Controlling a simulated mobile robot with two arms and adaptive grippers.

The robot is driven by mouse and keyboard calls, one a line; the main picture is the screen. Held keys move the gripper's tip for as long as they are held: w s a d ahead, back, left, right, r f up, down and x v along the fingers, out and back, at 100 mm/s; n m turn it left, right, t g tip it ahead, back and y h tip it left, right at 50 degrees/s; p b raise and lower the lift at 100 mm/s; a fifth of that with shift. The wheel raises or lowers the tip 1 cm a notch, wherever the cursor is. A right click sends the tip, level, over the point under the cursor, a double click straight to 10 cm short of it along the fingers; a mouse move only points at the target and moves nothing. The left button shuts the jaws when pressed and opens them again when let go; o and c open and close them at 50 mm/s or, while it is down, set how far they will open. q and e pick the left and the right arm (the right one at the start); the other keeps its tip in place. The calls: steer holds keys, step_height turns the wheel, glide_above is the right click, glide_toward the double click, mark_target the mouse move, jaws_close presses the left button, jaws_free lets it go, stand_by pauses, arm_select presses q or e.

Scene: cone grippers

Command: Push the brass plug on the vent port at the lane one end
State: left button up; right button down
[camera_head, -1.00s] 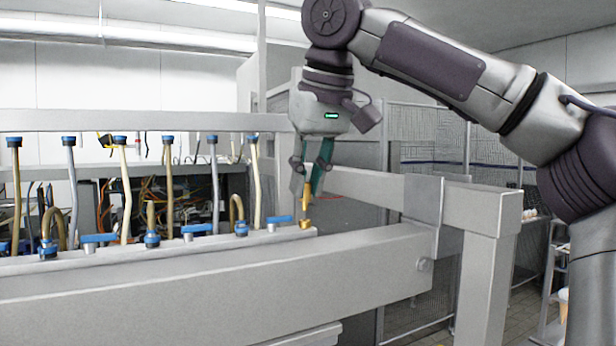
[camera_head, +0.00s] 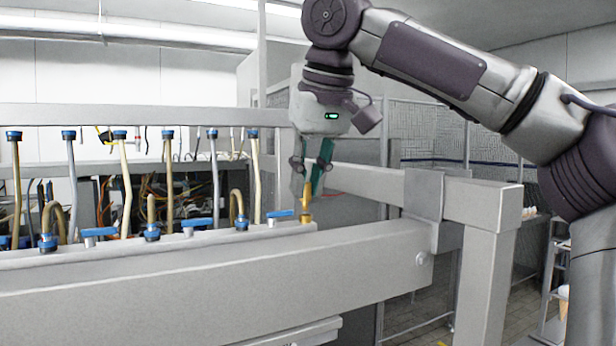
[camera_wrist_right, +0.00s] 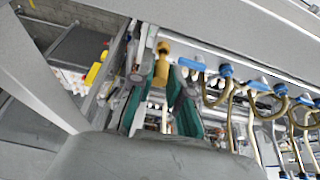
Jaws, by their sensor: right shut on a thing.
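My right gripper (camera_head: 312,182) points down over the right end of the pale rail (camera_head: 260,232) and is shut on the brass plug (camera_head: 306,205). The plug is about upright, its lower end at the brass vent port (camera_head: 306,219). They look in contact, but I cannot tell how deep the plug sits. In the right wrist view the plug (camera_wrist_right: 161,70) shows between the teal fingers, with brass at the rail edge beyond it. My left gripper is not in view.
Blue valve handles (camera_head: 280,214) and blue-collared hoses (camera_head: 241,222) line the rail left of the port. Upright tubes (camera_head: 255,180) stand behind. A grey frame with a post (camera_head: 482,270) is at the right. The space just right of the port is open.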

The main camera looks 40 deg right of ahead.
steer(key=shift+f+b, duration=0.4)
steer(key=shift+f, duration=0.45)
stand_by(0.6)
steer(key=c, duration=0.7)
jaws_free()
steer(key=shift+r+p, duration=0.7)
steer(key=shift+r, duration=1.8)
